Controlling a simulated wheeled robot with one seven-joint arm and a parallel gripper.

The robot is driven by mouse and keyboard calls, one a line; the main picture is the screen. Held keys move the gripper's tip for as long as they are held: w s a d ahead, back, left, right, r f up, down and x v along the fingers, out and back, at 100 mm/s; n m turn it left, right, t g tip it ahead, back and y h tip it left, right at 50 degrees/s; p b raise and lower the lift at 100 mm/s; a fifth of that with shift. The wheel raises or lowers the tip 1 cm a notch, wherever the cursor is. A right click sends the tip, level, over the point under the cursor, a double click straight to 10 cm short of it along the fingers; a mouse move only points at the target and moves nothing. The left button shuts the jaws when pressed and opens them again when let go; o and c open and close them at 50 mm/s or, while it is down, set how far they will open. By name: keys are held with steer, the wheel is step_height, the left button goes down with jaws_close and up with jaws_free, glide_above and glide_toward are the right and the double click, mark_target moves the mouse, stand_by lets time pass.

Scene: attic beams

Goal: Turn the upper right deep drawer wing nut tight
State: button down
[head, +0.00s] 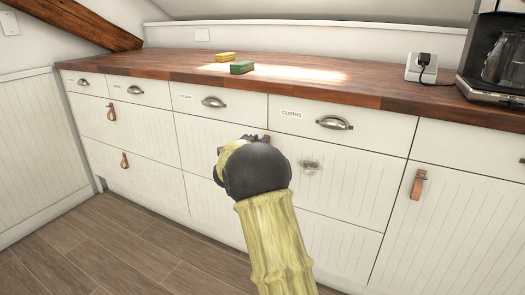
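The upper right deep drawer (350,180) is a white grooved front below the shallow drawer labelled CLOTHS. A small dark, blurred patch (310,165) shows on its upper left part; I cannot tell whether it is the wing nut or a mark on the front. My gripper (243,143) is in front of the drawers, left of this patch, near the line between the middle and right columns. My dark round wrist and yellow-sleeved arm hide most of it and part of the drawer fronts behind. Its fingers cannot be made out clearly.
Shallow drawers with metal cup handles (334,123) run along the top. Leather pulls (418,186) hang on other fronts. The wooden worktop (170,65) holds a yellow sponge (225,57), a green sponge (242,68) and a coffee machine (495,55). The plank floor (120,245) is clear at left.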

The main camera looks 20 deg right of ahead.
steer(key=shift+f+m+b, duration=0.1)
steer(key=shift+m+b, duration=0.55)
steer(key=shift+m, duration=0.35)
steer(key=c, duration=1.6)
jaws_free()
